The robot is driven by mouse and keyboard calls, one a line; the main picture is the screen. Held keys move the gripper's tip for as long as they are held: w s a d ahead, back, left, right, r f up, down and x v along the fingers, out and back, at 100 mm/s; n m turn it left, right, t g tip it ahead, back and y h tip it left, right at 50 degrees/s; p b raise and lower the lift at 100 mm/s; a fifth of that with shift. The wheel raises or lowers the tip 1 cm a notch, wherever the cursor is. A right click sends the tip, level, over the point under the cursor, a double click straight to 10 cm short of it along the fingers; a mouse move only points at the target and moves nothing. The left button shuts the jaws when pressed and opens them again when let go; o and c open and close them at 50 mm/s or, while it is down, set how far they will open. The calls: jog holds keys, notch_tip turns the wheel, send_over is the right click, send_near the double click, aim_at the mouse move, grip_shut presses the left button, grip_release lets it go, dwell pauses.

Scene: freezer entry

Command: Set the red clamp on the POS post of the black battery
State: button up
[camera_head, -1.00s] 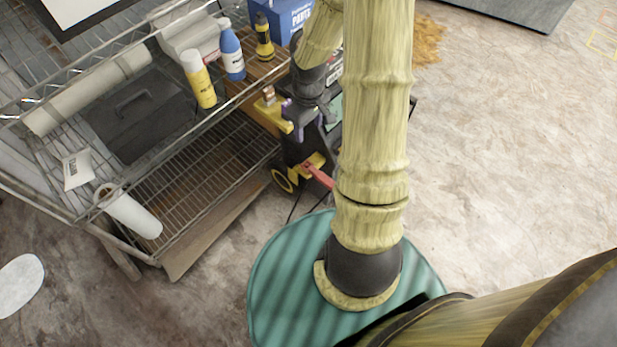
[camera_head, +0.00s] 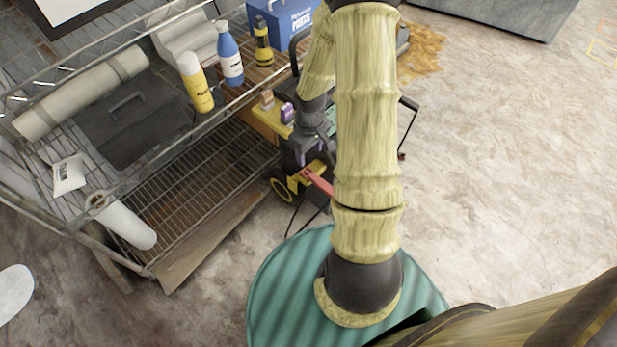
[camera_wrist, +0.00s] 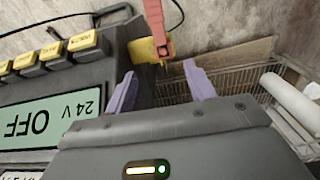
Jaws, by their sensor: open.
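The red clamp (camera_head: 318,181) is at a yellow holder (camera_head: 300,178) low on the dark charger unit. In the wrist view the red clamp (camera_wrist: 155,28) and yellow holder (camera_wrist: 146,50) lie beyond my fingertips, with a dark cable near them. My gripper (camera_wrist: 163,84) is open and empty, its two purple fingers apart, with the clamp ahead of the gap and not between them. In the head view my gripper (camera_head: 293,136) is partly hidden, just above the clamp. I cannot make out the black battery or its POS post; my arm covers part of that area.
The charger panel (camera_wrist: 45,120) reads 24 V and OFF, with several yellow-topped buttons beside it. A wire shelf (camera_head: 190,180) stands left, with a yellow bottle (camera_head: 195,82), a blue bottle (camera_head: 229,55) and a blue parts box (camera_head: 283,20). The floor at right is open.

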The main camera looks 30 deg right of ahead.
jog(key=b, duration=0.2)
send_over(309, 174)
jog(key=f, duration=0.3)
jog(key=w+f, duration=0.1)
jog(key=shift+d+f, duration=0.3)
jog(key=shift+p, duration=0.3)
jog(key=shift+r, duration=0.1)
jog(key=shift+s+a+f+b, duration=0.15)
jog(key=shift+f+b, duration=0.65)
jog(key=shift+f, duration=0.55)
jog(key=shift+s+f+b, duration=0.15)
jog(key=shift+f+b, duration=0.6)
jog(key=shift+f, duration=0.6)
jog(key=shift+r, duration=0.1)
jog(key=shift+c, duration=0.4)
jog(key=c, duration=1.1)
